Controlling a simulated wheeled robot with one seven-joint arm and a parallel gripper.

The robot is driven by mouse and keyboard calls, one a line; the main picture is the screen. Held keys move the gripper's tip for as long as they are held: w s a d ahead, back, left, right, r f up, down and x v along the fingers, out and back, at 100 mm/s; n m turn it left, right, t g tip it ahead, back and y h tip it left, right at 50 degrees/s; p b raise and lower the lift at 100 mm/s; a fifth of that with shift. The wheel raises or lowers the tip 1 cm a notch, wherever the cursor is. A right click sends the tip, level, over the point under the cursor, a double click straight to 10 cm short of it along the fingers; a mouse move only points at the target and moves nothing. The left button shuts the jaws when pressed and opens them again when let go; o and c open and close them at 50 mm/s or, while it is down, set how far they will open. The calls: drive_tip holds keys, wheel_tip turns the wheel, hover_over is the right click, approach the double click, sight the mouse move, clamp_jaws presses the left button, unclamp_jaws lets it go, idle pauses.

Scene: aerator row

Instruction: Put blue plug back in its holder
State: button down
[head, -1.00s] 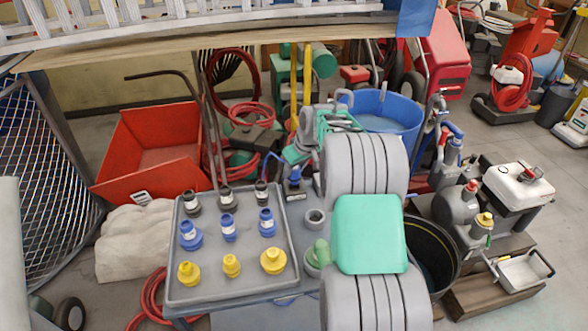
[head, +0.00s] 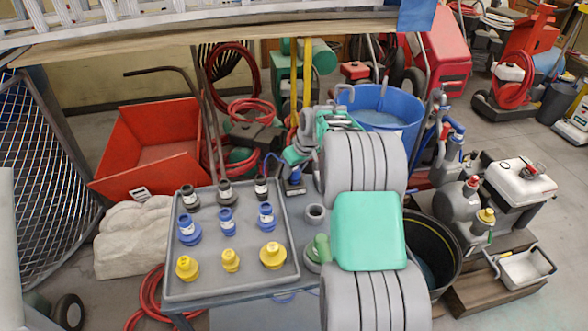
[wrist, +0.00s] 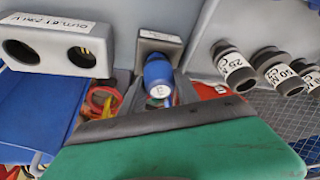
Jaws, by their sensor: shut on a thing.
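The blue plug (head: 295,174) is at the end of my arm, beside the tray. In the wrist view the blue plug (wrist: 158,76) is between the two dark fingers of my gripper (wrist: 158,90), which is shut on it. A grey square block (wrist: 160,42) lies right behind the plug; I cannot tell whether the plug sits in it or only in front of it. In the head view my gripper (head: 293,161) is small and partly hidden by my wrist.
A grey tray (head: 248,238) holds several black, blue and yellow fittings. Black fittings (wrist: 232,65) show at the right in the wrist view. A grey two-hole block (wrist: 50,45) with a label is at the left there. A blue tub (head: 385,108) and black bucket (head: 437,235) stand nearby.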

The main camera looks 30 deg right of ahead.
drive_tip(key=shift+f+b, duration=0.5)
drive_tip(key=shift+f, duration=0.3)
drive_tip(key=c, duration=0.8)
unclamp_jaws()
drive_tip(key=v, duration=0.7)
drive_tip(key=shift+s+r, duration=0.15)
drive_tip(key=shift+r, duration=0.25)
drive_tip(key=s+a+r+m+p, duration=0.1)
drive_tip(key=s+a+r+p, duration=0.1)
drive_tip(key=s+a+r, duration=0.4)
drive_tip(key=s+a+r+p, duration=0.2)
drive_tip(key=s+a+r, duration=0.15)
drive_tip(key=a, duration=0.35)
drive_tip(key=shift+m+g+h, duration=0.4)
drive_tip(key=shift+m+g, duration=0.1)
drive_tip(key=shift+g, duration=0.2)
drive_tip(key=s+a, duration=0.2)
drive_tip(key=s, duration=0.3)
drive_tip(key=s+a+f+p, duration=0.1)
drive_tip(key=s+a, duration=0.1)
drive_tip(key=s, duration=0.3)
drive_tip(key=s+a+p, duration=0.1)
drive_tip(key=s+a, duration=0.1)
drive_tip(key=s, duration=0.4)
drive_tip(key=shift+a+f, duration=0.15)
drive_tip(key=shift+a, duration=0.1)
